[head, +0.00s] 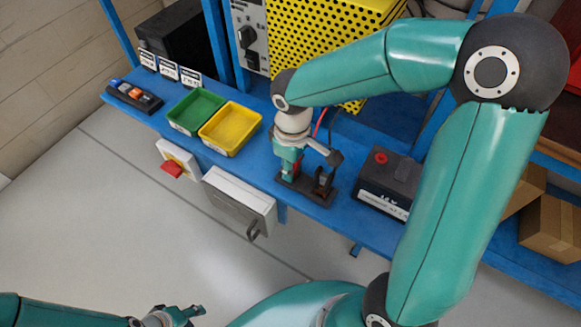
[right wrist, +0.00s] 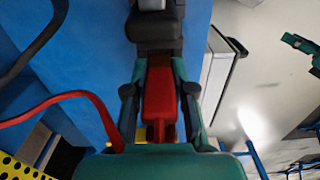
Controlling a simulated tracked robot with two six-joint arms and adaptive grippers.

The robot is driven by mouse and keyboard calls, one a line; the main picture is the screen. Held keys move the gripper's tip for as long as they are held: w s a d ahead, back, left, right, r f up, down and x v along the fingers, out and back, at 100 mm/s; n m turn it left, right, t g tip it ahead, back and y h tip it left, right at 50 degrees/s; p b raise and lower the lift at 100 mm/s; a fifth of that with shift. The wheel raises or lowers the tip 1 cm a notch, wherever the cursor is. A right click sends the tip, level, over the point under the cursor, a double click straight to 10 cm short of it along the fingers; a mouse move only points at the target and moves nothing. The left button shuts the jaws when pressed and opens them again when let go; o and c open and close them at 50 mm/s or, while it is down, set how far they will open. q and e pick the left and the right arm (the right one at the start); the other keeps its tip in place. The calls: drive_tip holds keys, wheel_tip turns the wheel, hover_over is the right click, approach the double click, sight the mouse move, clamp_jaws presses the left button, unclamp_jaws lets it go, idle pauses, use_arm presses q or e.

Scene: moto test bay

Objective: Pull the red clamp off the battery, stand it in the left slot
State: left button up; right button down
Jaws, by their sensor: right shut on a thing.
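The red clamp (right wrist: 160,95) is between the teal fingers of my right gripper (right wrist: 158,105), which is shut on it. In the head view my right gripper (head: 291,168) points down over the left part of the dark slotted stand (head: 310,192), mostly hiding the clamp. I cannot tell how deep the clamp sits in the left slot. A black clamp (head: 323,183) stands at the right part of the stand. The battery (head: 385,183), dark with a red terminal on top, is to the right, clear of the gripper. My left gripper (head: 180,315) is low in the head view, empty, its fingers apart.
A green tray (head: 195,112) and a yellow tray (head: 231,128) are left of the stand on the blue bench (head: 265,165). A yellow perforated box (head: 310,40) stands behind. A red cable (right wrist: 70,97) and a black cable (right wrist: 40,45) run near my right gripper.

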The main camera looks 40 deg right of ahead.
drive_tip(key=shift+f, duration=0.35)
drive_tip(key=c, duration=0.9)
unclamp_jaws()
drive_tip(key=shift+r, duration=0.15)
wheel_tip(320, 180, up, 12)
drive_tip(key=shift+f, duration=0.15)
